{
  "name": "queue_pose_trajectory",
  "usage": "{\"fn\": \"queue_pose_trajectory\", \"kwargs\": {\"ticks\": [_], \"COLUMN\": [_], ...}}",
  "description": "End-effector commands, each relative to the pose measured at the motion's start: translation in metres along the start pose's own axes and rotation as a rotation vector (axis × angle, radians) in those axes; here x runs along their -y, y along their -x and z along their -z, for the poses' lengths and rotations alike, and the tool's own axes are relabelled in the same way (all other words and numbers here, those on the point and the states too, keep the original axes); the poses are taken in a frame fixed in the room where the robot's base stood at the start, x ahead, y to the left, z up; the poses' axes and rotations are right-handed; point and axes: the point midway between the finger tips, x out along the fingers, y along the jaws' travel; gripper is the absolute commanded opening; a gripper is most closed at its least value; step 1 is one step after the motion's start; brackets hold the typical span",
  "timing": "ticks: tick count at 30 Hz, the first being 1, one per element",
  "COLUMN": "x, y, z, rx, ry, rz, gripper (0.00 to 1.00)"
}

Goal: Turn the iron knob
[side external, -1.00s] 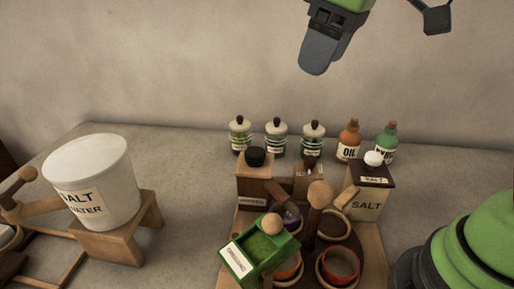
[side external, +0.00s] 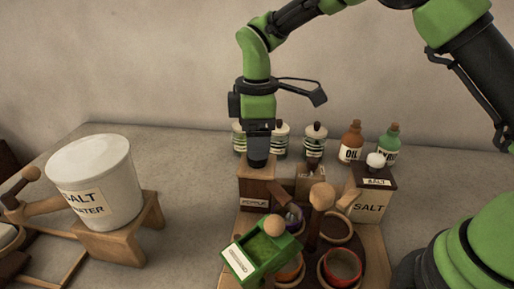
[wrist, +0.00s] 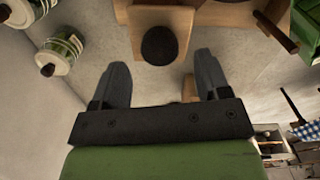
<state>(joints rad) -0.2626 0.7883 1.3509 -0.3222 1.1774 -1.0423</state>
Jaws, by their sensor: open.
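The round black iron knob (wrist: 160,45) sits on top of a wooden box (side external: 257,190) with a small label at the back left of the wooden tray. In the side view my gripper (side external: 258,160) points straight down over this box and hides the knob. In the wrist view my gripper (wrist: 161,65) is open, one finger on each side, with the knob in line with the gap at the fingertips. I see no finger touching the knob; the exact height between them cannot be told.
Striped jars (side external: 315,140), an oil bottle (side external: 351,143) and a green bottle (side external: 388,145) stand close behind. A salt box (side external: 370,195) with a white knob, a green box (side external: 255,255) and bowls (side external: 341,266) crowd the tray. A white salt-water pot (side external: 95,185) stands left.

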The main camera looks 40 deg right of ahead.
Motion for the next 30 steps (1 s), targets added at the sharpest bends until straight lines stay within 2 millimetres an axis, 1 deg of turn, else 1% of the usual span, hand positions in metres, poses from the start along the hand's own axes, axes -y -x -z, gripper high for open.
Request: {"fn": "queue_pose_trajectory", "kwargs": {"ticks": [1, 3, 6, 10, 16, 17, 18, 20, 21, 23, 30], "x": [0.000, 0.000, 0.000, 0.000, 0.000, 0.000, 0.000, 0.000, 0.000, 0.000, 0.000], "y": [-0.009, -0.018, -0.025, -0.029, -0.029, -0.029, -0.029, -0.029, -0.029, -0.029, -0.029], "z": [-0.001, -0.001, 0.000, 0.000, 0.000, 0.000, 0.000, 0.000, 0.000, 0.000, 0.000], "rx": [0.003, 0.002, 0.001, -0.001, -0.001, -0.001, -0.001, -0.001, -0.001, -0.001, -0.001], "ry": [-0.001, -0.001, -0.002, -0.002, -0.002, -0.002, -0.002, -0.002, -0.002, -0.002, -0.015], "rz": [0.002, 0.002, 0.001, -0.001, -0.001, -0.001, -0.001, -0.001, -0.001, -0.001, 0.000], "gripper": [0.69, 0.69, 0.69, 0.69, 0.69, 0.65, 0.56, 0.42, 0.33, 0.20, 0.20]}}
